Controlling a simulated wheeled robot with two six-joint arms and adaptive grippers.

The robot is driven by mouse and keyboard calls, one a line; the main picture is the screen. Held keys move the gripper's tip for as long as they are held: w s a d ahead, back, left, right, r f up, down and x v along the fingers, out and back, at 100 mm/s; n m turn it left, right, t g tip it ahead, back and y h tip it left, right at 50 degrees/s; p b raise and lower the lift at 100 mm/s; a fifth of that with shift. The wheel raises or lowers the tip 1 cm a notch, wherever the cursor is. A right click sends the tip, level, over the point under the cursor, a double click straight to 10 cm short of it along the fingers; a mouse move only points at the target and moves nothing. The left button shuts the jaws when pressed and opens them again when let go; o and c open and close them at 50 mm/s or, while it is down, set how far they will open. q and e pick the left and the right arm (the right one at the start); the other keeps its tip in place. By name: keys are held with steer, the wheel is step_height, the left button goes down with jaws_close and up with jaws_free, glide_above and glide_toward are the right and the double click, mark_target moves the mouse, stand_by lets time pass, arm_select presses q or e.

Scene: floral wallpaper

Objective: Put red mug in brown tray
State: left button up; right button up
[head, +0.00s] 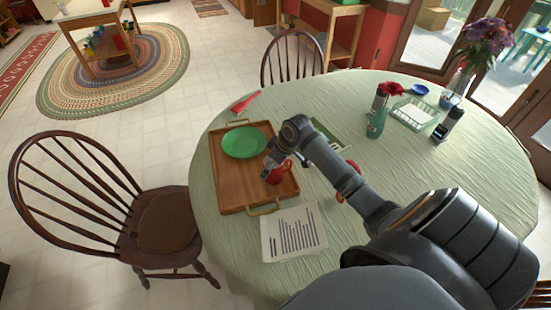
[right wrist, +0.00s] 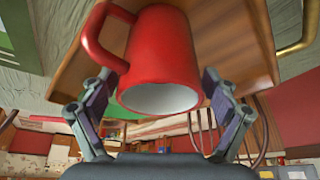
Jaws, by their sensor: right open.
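The red mug (head: 273,177) is over the right part of the brown wooden tray (head: 236,191), partly hidden by my right gripper. In the right wrist view, which looks upside down, the red mug (right wrist: 160,55) has its base against the tray (right wrist: 240,45) and its open rim towards me. My right gripper (head: 277,163) is at the mug. Its fingers (right wrist: 162,100) are spread open on either side of the rim, and I cannot tell whether they touch it. My left gripper is not in view.
A green plate (head: 244,142) lies in the tray, left of the mug. A printed sheet (head: 293,233) lies in front. Another red item (head: 351,166) is partly hidden behind my arm.

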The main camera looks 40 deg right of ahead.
steer(key=v, duration=1)
steer(key=shift+s+d+r, duration=0.15)
steer(key=shift+r, duration=0.15)
steer(key=shift+s+r, duration=0.1)
steer(key=shift+r, duration=0.15)
steer(key=shift+r+p, duration=0.1)
steer(key=shift+p, duration=0.2)
